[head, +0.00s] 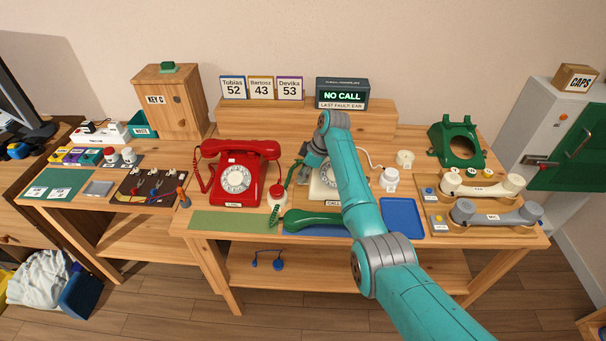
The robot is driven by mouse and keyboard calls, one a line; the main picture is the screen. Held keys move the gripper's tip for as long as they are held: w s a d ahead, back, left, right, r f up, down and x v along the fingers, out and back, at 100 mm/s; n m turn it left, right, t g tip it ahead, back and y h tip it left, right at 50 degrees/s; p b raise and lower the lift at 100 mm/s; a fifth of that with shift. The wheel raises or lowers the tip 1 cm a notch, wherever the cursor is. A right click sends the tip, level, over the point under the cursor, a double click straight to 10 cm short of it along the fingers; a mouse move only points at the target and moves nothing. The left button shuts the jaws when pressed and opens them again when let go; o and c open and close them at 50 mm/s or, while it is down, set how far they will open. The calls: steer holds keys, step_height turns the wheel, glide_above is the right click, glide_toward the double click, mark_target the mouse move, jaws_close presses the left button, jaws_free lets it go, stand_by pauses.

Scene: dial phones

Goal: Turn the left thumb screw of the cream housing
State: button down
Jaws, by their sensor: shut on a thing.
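The cream housing (325,188), a dial phone body with a white dial, stands at the middle of the bench, partly hidden behind my arm. My gripper (303,178) points down at its left side, touching or very close to it. The jaws are shut at the place of the left thumb screw. The screw itself is too small and too covered to make out.
A red phone (238,172) and a red-capped jar (277,196) stand close on the left. A green handset (312,220) lies in front. A white jar (389,180) and a blue tray (401,217) are on the right. A display (342,93) reads "NO CALL".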

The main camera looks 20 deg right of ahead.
stand_by(0.3)
steer(key=c, duration=1)
jaws_free()
steer(key=v, duration=1.2)
steer(key=shift+s, duration=0.1)
